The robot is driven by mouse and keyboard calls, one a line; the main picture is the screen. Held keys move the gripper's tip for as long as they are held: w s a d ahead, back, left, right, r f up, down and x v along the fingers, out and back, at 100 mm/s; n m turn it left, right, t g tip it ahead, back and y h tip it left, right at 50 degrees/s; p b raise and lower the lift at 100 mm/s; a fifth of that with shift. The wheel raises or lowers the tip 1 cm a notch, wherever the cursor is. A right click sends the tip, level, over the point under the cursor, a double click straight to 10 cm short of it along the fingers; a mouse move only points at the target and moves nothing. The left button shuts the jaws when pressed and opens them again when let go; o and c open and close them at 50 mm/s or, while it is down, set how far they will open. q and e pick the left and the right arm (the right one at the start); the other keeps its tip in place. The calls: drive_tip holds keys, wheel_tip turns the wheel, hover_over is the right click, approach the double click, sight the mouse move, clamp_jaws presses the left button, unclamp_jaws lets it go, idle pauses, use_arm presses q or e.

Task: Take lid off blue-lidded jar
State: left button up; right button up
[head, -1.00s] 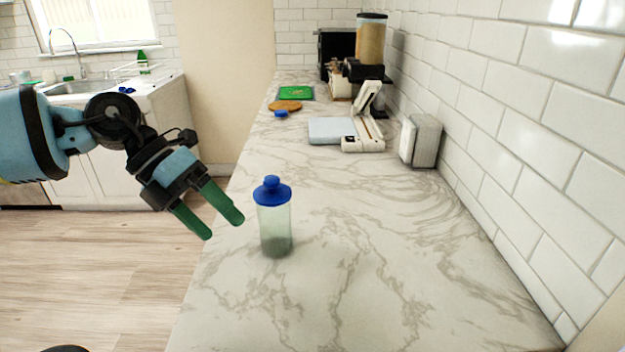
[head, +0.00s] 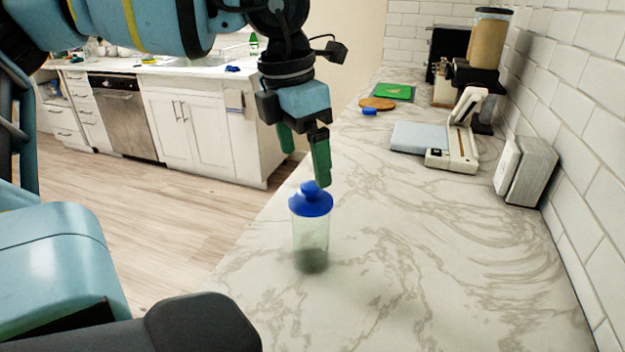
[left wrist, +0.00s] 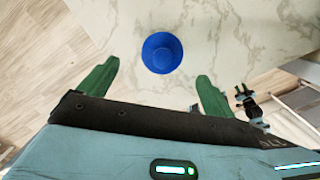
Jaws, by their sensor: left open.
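The clear jar (head: 311,245) stands upright on the marble counter near its left edge. Its blue lid (head: 311,203) with a round knob is on top. My left gripper (head: 304,170) is open and empty, pointing down just above and behind the lid in the head view. In the left wrist view the lid (left wrist: 162,53) shows from above, beyond the fingertips and roughly centred between the two green fingers (left wrist: 155,78). The fingers do not appear to touch it. My right gripper is not in view.
Bare marble counter (head: 430,260) surrounds the jar, with a tiled wall at right. Farther back are a white slicer-like device (head: 455,140), a grey-white box (head: 526,170), a wooden board (head: 377,103), a green board (head: 394,91) and a grain dispenser (head: 488,40).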

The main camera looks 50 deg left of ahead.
sight(310, 183)
use_arm(q)
drive_tip(key=shift+w+d+f, duration=0.1)
drive_tip(key=shift+w+f, duration=0.1)
drive_tip(key=shift+f, duration=0.85)
drive_tip(key=shift+w+d+f, duration=0.1)
drive_tip(key=shift+w+f, duration=0.05)
drive_tip(key=shift+f, duration=0.85)
drive_tip(key=shift+w+d+f, duration=0.1)
drive_tip(key=shift+w+f, duration=0.1)
drive_tip(key=shift+f, duration=0.85)
drive_tip(key=c, duration=1.1)
